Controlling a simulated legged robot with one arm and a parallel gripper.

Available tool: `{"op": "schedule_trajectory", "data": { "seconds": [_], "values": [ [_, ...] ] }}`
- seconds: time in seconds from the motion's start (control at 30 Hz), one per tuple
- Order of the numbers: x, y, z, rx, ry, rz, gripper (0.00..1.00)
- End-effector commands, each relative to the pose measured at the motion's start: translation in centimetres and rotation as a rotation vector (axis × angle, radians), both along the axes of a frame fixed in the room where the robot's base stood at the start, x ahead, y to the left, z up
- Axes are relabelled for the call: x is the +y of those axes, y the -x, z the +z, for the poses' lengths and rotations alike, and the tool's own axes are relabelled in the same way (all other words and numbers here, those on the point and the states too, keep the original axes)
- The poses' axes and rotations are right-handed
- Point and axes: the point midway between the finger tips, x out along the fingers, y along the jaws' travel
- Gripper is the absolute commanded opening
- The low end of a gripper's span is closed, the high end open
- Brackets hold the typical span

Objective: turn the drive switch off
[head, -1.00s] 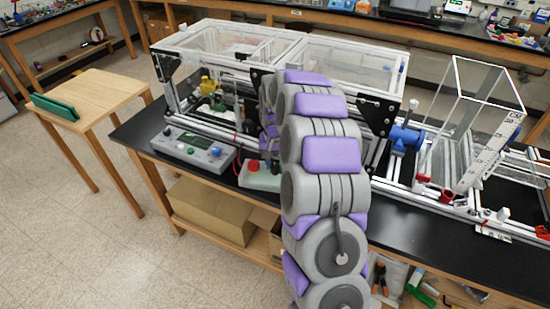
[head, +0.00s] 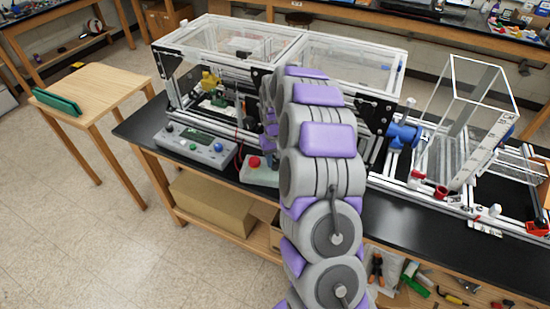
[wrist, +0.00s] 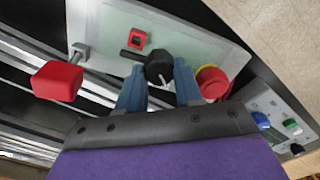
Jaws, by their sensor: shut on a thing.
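In the wrist view my gripper (wrist: 160,82) has its two blue fingers on either side of a black knob (wrist: 159,68), shut on it. The knob stands on a pale control box (wrist: 190,48). A small red-framed switch (wrist: 137,39) sits beside it on the same face. I cannot read any label, so I cannot tell which is the drive switch. A red mushroom button (wrist: 212,82) on a yellow base is right of the fingers. In the head view the box (head: 262,177) shows partly, with its red button (head: 254,162); my arm hides the gripper and knob.
A red block on a metal rod (wrist: 57,81) stands close to the left of the fingers. A grey console (head: 195,146) with knobs lies left of the box. The extrusion frame (head: 290,48) with clear panels stands behind. A wooden side table (head: 95,85) is at left.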

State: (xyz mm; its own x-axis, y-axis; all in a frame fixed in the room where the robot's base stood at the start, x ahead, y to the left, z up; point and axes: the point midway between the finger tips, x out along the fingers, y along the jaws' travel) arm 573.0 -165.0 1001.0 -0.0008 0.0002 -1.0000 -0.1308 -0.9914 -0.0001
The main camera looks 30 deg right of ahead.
Motion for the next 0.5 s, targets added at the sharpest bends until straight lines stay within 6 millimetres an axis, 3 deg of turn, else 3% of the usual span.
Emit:
{"op": "schedule_trajectory", "data": {
  "seconds": [0.17,0.2,0.5],
  "values": [
    [-0.01,0.02,-0.03,0.001,0.000,0.001,0.04],
    [-0.02,0.02,-0.03,0.001,0.000,0.000,0.36],
    [-0.02,0.03,0.00,0.000,0.000,-0.001,0.60]
  ]
}}
